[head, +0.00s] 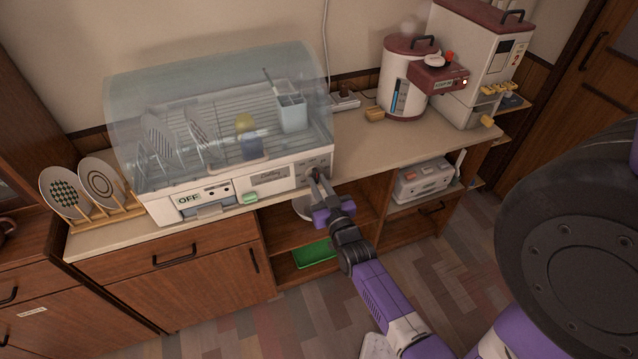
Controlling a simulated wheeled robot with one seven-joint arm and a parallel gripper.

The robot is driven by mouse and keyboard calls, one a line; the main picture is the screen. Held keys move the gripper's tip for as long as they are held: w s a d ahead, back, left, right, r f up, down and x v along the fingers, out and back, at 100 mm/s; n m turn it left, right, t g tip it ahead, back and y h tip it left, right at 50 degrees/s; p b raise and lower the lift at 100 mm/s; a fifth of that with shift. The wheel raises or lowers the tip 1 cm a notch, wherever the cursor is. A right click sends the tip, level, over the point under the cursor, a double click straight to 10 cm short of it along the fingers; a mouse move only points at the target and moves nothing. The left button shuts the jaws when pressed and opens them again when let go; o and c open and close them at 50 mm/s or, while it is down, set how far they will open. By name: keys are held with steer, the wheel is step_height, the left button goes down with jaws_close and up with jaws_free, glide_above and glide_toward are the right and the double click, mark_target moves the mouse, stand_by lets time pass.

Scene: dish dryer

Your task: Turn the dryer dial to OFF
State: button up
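The dish dryer (160,205) stands on the counter under a clear domed cover, with plates, a yellow and blue item and a grey utensil holder inside. My gripper (316,177) is at the right end of the front panel, where a small dark dial seems to be. The fingers cover most of that dial, so its setting is hidden. The fingers look close together, but I cannot tell whether they grip it.
A plate rack (107,219) with two patterned plates stands left of the dryer. A white water boiler (404,80) and a tall white machine (482,60) stand at the right. Open shelves below hold a green tray (314,254) and a white device (424,180).

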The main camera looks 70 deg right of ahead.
steer(key=shift+o, duration=1.2)
steer(key=shift+s, duration=0.1)
steer(key=b+v, duration=0.1)
steer(key=v, duration=0.6)
steer(key=shift+s+a, duration=0.15)
steer(key=shift+a, duration=0.15)
